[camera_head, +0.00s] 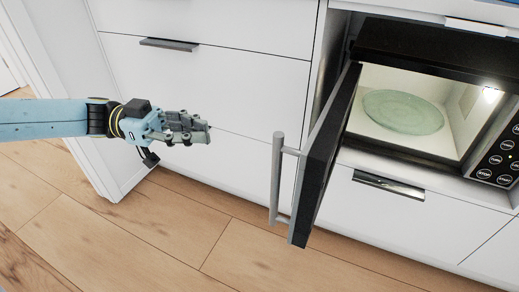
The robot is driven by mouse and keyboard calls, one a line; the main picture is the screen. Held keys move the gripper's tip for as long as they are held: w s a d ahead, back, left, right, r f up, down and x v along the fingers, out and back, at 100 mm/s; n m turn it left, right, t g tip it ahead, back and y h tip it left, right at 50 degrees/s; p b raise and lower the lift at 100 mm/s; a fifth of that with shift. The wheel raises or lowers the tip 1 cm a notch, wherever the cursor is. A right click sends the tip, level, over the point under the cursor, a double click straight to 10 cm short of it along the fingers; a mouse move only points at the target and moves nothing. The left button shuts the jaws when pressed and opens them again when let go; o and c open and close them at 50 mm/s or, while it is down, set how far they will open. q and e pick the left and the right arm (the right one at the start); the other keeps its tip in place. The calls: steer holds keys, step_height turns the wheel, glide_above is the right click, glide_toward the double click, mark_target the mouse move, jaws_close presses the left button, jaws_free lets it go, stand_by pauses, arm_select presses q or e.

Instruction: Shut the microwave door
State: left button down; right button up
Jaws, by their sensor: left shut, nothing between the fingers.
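The microwave (440,60) sits in an open niche of the white cabinets at the right. Its black door (325,160) stands wide open, swung out toward me, hinged on the left side. A grey vertical bar handle (277,180) is on the door's left-facing side. Inside the lit cavity is a round glass turntable plate (403,111). My left gripper (207,130) is shut and empty, left of the handle and apart from it, pointing right. My right gripper is not in view.
White drawer fronts with dark pulls (169,44) fill the back. Another drawer pull (388,184) lies below the microwave. The control panel (500,158) is at the far right. The wooden floor (150,230) is clear.

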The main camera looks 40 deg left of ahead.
arm_select(q)
steer(key=b+x, duration=0.2)
steer(key=x, duration=0.9)
steer(key=shift+b, duration=0.3)
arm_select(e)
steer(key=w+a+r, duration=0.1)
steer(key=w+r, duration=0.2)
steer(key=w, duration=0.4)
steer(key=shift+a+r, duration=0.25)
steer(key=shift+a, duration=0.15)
arm_select(q)
steer(key=shift+d, duration=0.1)
